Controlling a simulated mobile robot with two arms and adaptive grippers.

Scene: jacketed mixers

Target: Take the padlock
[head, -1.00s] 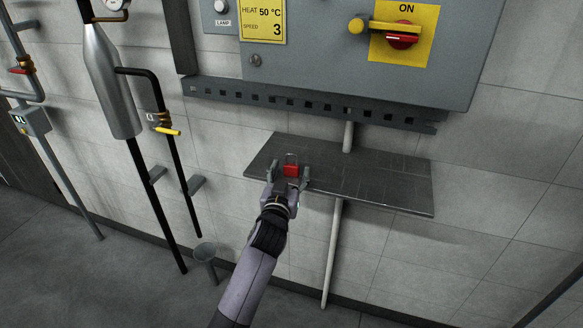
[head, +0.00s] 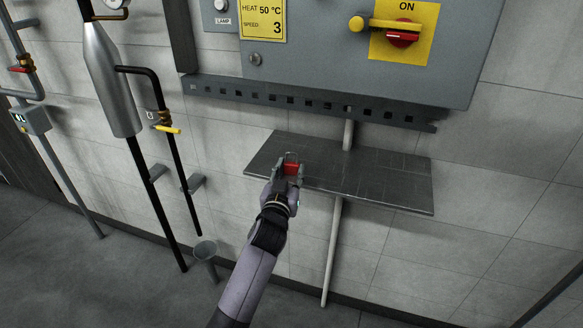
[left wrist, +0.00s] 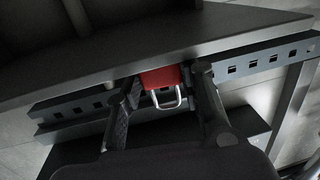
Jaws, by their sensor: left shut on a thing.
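The red padlock (head: 291,168) with a grey metal shackle is at the front left of the dark shelf under the grey cabinet. My left gripper (head: 288,170) is shut on it, one finger on each side of its red body. In the left wrist view the padlock (left wrist: 161,78) shows between the two fingers (left wrist: 165,90), with its shackle clear of them. I cannot tell whether the padlock still touches the shelf. My right gripper is not in view.
The shelf (head: 380,186) is bare to the right. Above it are a slotted rail (head: 300,103) and a grey cabinet (head: 320,60) with a red and yellow switch (head: 402,40). Pipes with a yellow-handled valve (head: 168,129) and a funnel (head: 205,250) stand to the left.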

